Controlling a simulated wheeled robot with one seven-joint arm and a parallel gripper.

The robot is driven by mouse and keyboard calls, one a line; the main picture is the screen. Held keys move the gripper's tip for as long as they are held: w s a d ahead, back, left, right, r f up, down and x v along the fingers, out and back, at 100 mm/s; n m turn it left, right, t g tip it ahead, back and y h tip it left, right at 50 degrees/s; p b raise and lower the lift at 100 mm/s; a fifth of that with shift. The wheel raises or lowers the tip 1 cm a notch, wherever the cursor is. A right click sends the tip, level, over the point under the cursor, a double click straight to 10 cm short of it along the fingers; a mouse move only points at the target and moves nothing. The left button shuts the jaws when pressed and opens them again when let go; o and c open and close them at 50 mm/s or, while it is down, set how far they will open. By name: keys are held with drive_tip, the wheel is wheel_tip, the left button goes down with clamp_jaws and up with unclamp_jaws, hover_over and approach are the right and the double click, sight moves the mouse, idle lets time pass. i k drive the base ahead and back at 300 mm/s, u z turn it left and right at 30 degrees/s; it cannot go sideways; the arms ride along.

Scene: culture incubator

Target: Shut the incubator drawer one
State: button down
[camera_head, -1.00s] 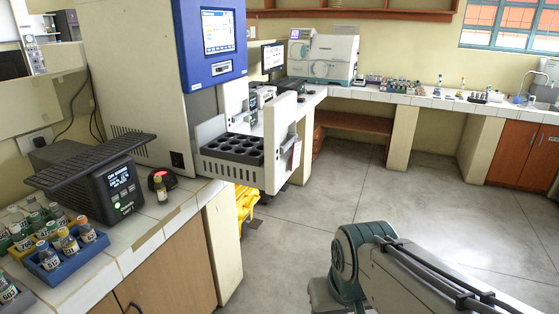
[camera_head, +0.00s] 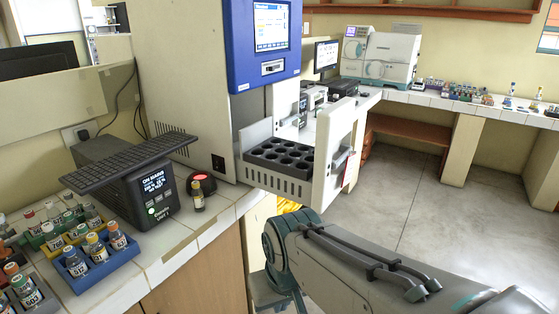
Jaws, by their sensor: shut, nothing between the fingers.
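The incubator (camera_head: 195,85) is a tall pale cabinet with a blue-framed screen (camera_head: 270,25), standing on the tiled counter at the left centre. Its drawer (camera_head: 280,180) is pulled out to the right, past the counter's edge. The drawer holds a black rack with round wells, and the wells look empty. The white front panel (camera_head: 328,165) stands upright at the outer end, with a dark handle on its outer face. My arm crosses the lower right, in front of and below the drawer. My gripper is not visible in this view.
A shaker (camera_head: 150,180) with a dark ribbed platform, a red-topped round device (camera_head: 201,183), a small vial (camera_head: 197,200) and vial racks (camera_head: 103,265) crowd the left counter. Open floor (camera_head: 420,205) lies to the right of the drawer.

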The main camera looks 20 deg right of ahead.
sight(309, 176)
drive_tip(key=i, duration=0.65)
drive_tip(key=z, duration=0.65)
drive_tip(key=i, duration=0.55)
drive_tip(key=z, duration=0.5)
